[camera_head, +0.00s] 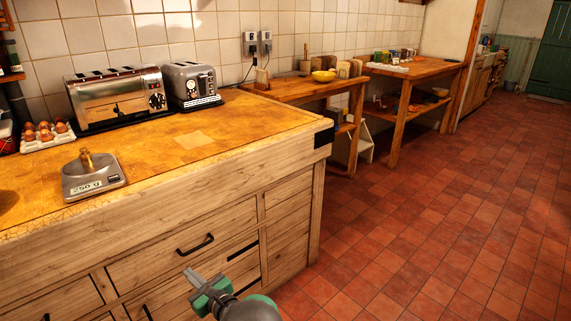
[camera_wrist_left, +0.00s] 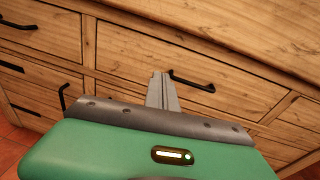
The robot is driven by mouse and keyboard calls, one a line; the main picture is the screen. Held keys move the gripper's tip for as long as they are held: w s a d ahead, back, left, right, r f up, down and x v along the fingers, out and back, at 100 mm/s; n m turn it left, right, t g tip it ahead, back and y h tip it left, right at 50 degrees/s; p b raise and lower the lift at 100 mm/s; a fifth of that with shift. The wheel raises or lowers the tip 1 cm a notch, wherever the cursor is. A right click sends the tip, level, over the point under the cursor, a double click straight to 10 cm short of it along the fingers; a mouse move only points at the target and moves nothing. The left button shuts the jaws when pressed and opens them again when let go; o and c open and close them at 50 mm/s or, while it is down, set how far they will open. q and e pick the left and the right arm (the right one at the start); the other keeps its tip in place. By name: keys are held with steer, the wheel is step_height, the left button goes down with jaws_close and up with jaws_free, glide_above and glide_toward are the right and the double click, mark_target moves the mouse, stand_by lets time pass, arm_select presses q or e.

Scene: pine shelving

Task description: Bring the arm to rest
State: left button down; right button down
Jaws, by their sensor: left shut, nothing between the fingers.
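My left gripper (camera_head: 189,273) is in front of the drawers of the wooden counter (camera_head: 240,150), below the level of its top. Its fingers are together with nothing between them. In the left wrist view the shut fingers (camera_wrist_left: 161,77) point toward the drawer fronts, just left of a black drawer handle (camera_wrist_left: 192,81). I cannot tell whether the fingertips touch the wood; a gap seems to show in the head view. My right gripper is in neither view.
On the counter stand a scale (camera_head: 93,182) with a brass weight (camera_head: 87,160), a tray of eggs (camera_head: 46,135) and two toasters (camera_head: 117,97) (camera_head: 190,86). Wooden side tables (camera_head: 415,70) line the wall. The tiled floor (camera_head: 440,200) at right is clear.

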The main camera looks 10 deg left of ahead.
arm_select(q)
steer(key=s+d+f+n+g+h, duration=0.1)
steer(key=s+f+n+g+h, duration=0.15)
steer(key=s+n+g, duration=0.5)
steer(key=s+d+f+n+g+h, duration=0.15)
steer(key=s+n+h, duration=0.3)
steer(key=s, duration=0.65)
steer(key=s+d+r+n+t+h, duration=0.1)
steer(key=s+d+n+h, duration=0.3)
steer(key=d+n, duration=0.25)
steer(key=s+d+r+n+t+h, duration=0.1)
steer(key=s+d+n+h, duration=0.2)
steer(key=d+n, duration=0.35)
step_height(320, 180, up, 31)
steer(key=d+m+p, duration=0.1)
steer(key=p, duration=3)
steer(key=shift+d, duration=0.35)
steer(key=shift+s+r, duration=0.1)
steer(key=shift+r, duration=0.05)
